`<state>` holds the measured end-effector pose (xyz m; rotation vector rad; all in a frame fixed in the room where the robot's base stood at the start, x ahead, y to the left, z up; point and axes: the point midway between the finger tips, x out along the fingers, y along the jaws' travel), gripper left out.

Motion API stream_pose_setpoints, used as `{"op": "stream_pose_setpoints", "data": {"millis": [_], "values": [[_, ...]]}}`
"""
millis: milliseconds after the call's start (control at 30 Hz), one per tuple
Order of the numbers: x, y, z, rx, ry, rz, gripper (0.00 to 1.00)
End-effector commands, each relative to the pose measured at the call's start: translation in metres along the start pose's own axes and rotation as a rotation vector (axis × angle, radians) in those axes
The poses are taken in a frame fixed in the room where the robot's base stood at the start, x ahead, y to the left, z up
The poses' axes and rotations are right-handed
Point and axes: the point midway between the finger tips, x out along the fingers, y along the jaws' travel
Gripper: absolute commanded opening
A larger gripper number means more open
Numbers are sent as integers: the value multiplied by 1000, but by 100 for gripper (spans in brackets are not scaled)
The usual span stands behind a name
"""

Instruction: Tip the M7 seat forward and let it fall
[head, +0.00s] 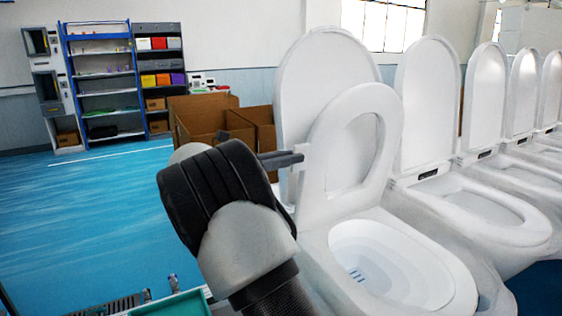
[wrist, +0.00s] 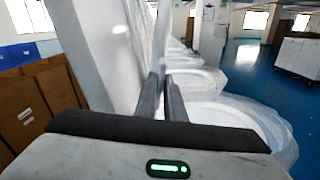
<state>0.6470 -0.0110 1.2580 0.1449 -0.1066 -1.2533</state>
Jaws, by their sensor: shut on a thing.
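The nearest toilet has a white seat ring (head: 395,118) that stands raised and tilted forward, apart from the upright lid (head: 292,85) behind it. I cannot read an M7 label on it. Its bowl (head: 385,270) is uncovered below. My gripper (head: 300,155) reaches in from the left and its fingers are at the left edge of the seat ring. In the wrist view my gripper (wrist: 167,98) has its two fingers close together on the thin edge of the seat (wrist: 160,45). The exact contact is small and partly hidden.
More toilets with upright lids (head: 428,100) stand in a row to the right. Brown cardboard boxes (head: 205,120) stand behind my arm. Shelves (head: 100,80) stand at the far left wall. The blue floor (head: 90,220) at left is open.

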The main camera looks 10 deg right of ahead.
Motion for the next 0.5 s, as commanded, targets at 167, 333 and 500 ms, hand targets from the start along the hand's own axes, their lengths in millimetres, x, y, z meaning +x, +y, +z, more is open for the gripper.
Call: {"op": "stream_pose_setpoints", "data": {"millis": [167,333,500], "values": [[-1,-28,-5,91,1,2,0],[0,-33,-3,114,2,0,0],[0,-33,-3,112,2,0,0]]}}
